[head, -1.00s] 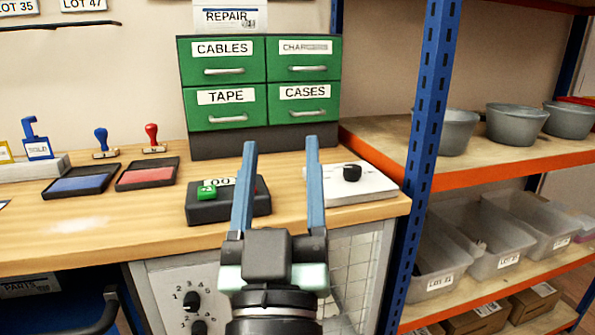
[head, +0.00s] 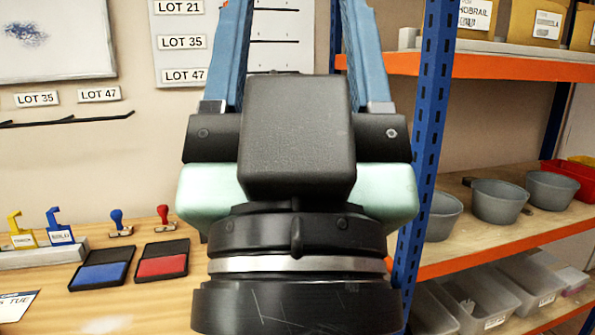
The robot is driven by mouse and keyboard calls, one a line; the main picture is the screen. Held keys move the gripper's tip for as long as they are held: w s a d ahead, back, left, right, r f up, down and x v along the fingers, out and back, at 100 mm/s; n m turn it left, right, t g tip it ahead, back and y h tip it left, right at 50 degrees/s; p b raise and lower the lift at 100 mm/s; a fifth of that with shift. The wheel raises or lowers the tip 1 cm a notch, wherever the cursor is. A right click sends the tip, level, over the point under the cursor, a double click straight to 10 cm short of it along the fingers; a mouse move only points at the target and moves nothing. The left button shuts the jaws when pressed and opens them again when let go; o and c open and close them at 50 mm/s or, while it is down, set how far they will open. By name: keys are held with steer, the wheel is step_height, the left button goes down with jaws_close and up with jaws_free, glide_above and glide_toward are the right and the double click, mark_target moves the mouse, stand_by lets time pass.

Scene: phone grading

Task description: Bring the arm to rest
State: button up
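My gripper (head: 297,35) is raised close in front of the head camera and fills the middle of the picture. Its two blue fingers point upward and stand wide apart, and their tips are cut off by the top edge. Only the wall and a sheet show between the fingers, so it looks open and empty.
A blue ink pad (head: 101,273), a red ink pad (head: 163,266) and two stamps lie on the bench at left. A shelf's blue post (head: 433,110) stands just right of my gripper. Grey bowls (head: 499,201) and clear bins (head: 478,299) fill the shelves.

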step_height(320, 180, up, 15)
steer(key=p, duration=1.3)
steer(key=shift+r, duration=0.2)
